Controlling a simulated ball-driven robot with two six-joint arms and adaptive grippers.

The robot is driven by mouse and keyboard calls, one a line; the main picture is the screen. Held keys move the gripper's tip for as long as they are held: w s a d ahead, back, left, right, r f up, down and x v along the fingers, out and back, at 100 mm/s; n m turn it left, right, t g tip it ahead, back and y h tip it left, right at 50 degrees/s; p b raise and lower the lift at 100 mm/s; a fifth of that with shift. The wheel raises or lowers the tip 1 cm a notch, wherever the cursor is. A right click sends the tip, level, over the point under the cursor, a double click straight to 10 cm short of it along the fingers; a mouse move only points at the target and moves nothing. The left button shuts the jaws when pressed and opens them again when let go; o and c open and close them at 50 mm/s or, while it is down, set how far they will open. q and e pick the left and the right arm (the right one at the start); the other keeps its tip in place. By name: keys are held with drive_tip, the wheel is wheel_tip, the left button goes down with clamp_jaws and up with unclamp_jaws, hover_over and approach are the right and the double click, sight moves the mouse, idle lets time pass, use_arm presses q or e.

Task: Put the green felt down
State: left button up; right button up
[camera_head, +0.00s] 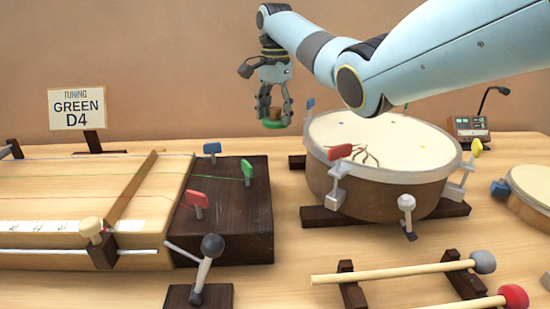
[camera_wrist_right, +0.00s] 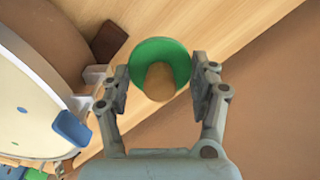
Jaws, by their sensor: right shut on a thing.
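The green felt (camera_wrist_right: 180,53) is a round green pad with a tan knob (camera_wrist_right: 160,82) on it. In the head view the felt (camera_head: 272,124) hangs at the bottom of my right gripper (camera_head: 274,112), with the brown knob between the fingers. In the right wrist view my right gripper (camera_wrist_right: 162,85) has a finger on each side of it. The felt is in the air above the back of the table, left of the big drum (camera_head: 410,150). My left gripper is in neither view.
A zither-like board with strings and coloured pegs (camera_head: 248,172) fills the left. A sign reading "TUNING GREEN D4" (camera_head: 77,107) stands behind it. Mallets (camera_head: 400,270) rest on dark supports in front. Bare table shows between the dark peg block (camera_head: 230,225) and the drum.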

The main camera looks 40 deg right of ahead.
sight(275, 108)
wheel_tip(275, 108, down, 9)
drive_tip(key=shift+f+b, duration=0.1)
drive_tip(key=shift+b, duration=1.1)
drive_tip(key=o, duration=1.1)
drive_tip(key=shift+o, duration=0.2)
wheel_tip(275, 108, up, 12)
drive_tip(key=p, duration=0.3)
drive_tip(key=shift+r+p, duration=0.2)
drive_tip(key=shift+p, duration=0.1)
